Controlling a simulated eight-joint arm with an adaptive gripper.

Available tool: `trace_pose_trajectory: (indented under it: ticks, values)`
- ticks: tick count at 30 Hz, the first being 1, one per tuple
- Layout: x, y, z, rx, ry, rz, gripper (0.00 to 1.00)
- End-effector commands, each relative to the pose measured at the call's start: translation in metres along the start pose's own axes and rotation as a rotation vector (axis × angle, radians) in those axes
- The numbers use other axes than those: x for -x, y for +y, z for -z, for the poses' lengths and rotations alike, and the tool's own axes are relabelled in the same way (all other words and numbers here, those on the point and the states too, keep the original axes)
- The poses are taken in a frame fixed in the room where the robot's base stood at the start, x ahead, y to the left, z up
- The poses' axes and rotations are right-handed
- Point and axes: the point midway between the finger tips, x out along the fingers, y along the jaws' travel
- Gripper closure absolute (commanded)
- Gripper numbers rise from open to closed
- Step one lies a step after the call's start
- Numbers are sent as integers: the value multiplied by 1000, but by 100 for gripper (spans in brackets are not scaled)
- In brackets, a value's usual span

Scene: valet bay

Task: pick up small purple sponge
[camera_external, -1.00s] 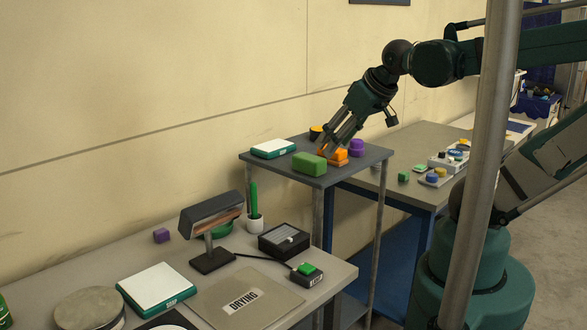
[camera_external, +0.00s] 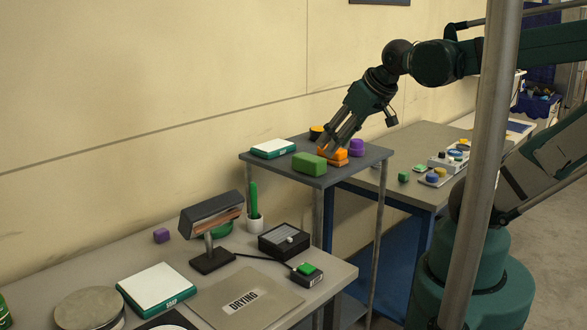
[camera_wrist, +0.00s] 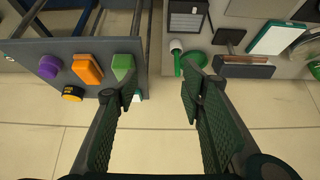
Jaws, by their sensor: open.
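A small purple block (camera_external: 161,235), which looks like the sponge, sits near the wall at the back of the front table, left of the lamp. I cannot make it out in the wrist view. My gripper (camera_external: 333,144) is over the raised grey stand, far to the right of the block. It is open and empty in the wrist view (camera_wrist: 160,92), with both fingers spread. A rounded purple thing (camera_external: 356,147) stands on the grey stand beside an orange block (camera_external: 331,155); it also shows in the wrist view (camera_wrist: 49,66).
The grey stand (camera_external: 375,155) also holds a green block (camera_external: 309,164) and a white-topped scale (camera_external: 272,148). On the front table, a lamp (camera_external: 211,215), a potted cactus (camera_external: 253,203) and a second scale (camera_external: 156,287) stand near the purple block. A pole (camera_external: 483,160) crosses the external view.

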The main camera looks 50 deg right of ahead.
Motion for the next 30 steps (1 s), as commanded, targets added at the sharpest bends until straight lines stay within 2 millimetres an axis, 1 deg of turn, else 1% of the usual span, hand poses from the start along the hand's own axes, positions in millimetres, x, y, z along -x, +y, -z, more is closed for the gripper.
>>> trace_pose_trajectory:
  ticks: [5,11,20,30]
  values:
    - [-1,-2,7,-19,-8,3,60]
    - [-5,-8,25,-80,-31,10,60]
    - [-18,-24,64,-221,-86,17,60]
    - [-42,-46,107,-382,-152,11,60]
